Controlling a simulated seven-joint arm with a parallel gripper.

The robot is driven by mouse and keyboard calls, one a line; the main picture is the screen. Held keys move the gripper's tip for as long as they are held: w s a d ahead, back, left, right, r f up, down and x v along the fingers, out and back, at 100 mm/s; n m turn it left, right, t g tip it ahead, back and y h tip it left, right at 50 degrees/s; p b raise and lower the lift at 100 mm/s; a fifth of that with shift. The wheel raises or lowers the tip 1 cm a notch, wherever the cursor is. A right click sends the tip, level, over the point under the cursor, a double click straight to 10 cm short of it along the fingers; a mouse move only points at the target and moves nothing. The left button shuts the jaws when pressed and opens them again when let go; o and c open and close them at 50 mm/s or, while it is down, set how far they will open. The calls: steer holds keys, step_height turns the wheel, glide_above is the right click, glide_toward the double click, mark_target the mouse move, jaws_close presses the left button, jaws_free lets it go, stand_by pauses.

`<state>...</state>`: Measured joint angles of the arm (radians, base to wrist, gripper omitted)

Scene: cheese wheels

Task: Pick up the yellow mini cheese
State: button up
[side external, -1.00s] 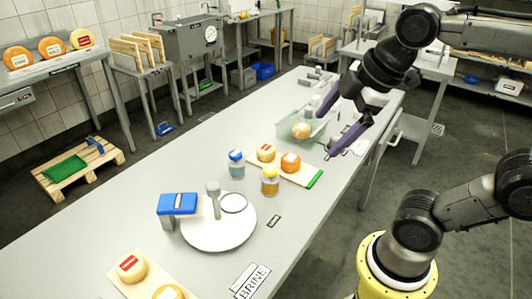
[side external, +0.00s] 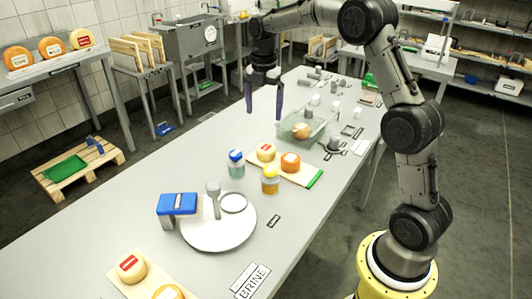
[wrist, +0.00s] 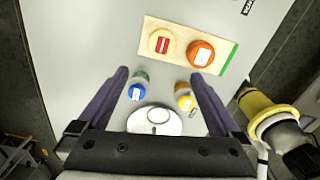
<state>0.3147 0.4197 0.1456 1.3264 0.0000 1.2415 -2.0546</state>
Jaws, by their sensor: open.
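A pale yellow mini cheese (side external: 266,152) with a red label sits on a wooden board (side external: 305,176) with a green end, beside an orange cheese (side external: 290,162). In the wrist view, the yellow cheese (wrist: 162,42) lies beyond the fingertips, left of the orange cheese (wrist: 200,53). My gripper (side external: 264,113) is open and empty, pointing down above the table, higher than the board and apart from the cheeses. Its purple fingers also show in the wrist view (wrist: 160,75). Another yellow cheese with a red label (side external: 130,267) sits at the front left.
A blue-lidded jar (side external: 236,165) and a yellow-lidded jar (side external: 270,181) stand close to the board. A clear container (side external: 300,132) holding a round cheese is behind it. A white round plate (side external: 218,240) and a blue-topped box (side external: 178,204) are nearer the camera.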

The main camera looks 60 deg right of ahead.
mark_target(266, 147)
steer(key=f, duration=0.9)
steer(key=d+f, duration=0.1)
steer(key=f, duration=0.4)
steer(key=shift+f, duration=0.1)
steer(key=c, duration=1.3)
steer(key=shift+c, duration=0.5)
